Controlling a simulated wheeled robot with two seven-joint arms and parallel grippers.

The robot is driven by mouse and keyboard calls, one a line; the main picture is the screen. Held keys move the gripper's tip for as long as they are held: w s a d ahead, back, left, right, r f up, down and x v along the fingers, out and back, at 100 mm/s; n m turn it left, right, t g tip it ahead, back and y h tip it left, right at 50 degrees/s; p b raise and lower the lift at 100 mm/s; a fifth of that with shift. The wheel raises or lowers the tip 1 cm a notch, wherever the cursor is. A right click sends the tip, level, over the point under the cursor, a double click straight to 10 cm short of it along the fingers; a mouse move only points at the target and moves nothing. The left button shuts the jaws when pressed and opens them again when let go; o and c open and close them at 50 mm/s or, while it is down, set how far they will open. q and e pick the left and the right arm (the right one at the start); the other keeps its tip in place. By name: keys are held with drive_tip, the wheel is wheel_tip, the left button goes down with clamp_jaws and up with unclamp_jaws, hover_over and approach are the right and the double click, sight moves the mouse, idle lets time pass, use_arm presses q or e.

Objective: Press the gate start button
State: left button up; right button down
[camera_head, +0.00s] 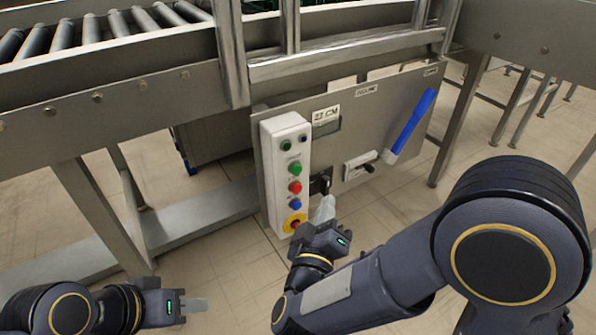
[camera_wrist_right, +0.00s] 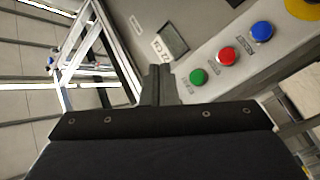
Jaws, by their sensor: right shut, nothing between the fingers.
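A white control box (camera_head: 284,160) stands upright on the grey panel under the conveyor. Its column has a green button (camera_head: 295,169), a red button (camera_head: 295,187), a blue button (camera_head: 294,204) and a yellow-ringed stop knob (camera_head: 294,223). The labels are too small to read, so I cannot tell which is marked gate start. My right gripper (camera_head: 326,207) is shut and empty, beside the box's lower right edge. In the right wrist view its fingertips (camera_wrist_right: 158,72) appear left of the green button (camera_wrist_right: 198,76). My left gripper (camera_head: 196,305) is low at the left, away from the box.
The panel also carries a small display (camera_head: 326,122), a blue-handled lever (camera_head: 412,121) and a white switch unit (camera_head: 360,167). The roller conveyor (camera_head: 100,32) runs above. Metal legs (camera_head: 103,213) stand left. Tiled floor is open in front of the box.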

sight(297, 170)
drive_tip(key=w+a, duration=0.4)
drive_tip(key=w, duration=0.2)
drive_tip(key=shift+w+a, duration=0.25)
drive_tip(key=shift+a, duration=0.1)
drive_tip(key=shift+w+p, duration=0.1)
drive_tip(key=shift+p, duration=0.25)
idle(1.5)
drive_tip(key=shift+w+a, duration=0.25)
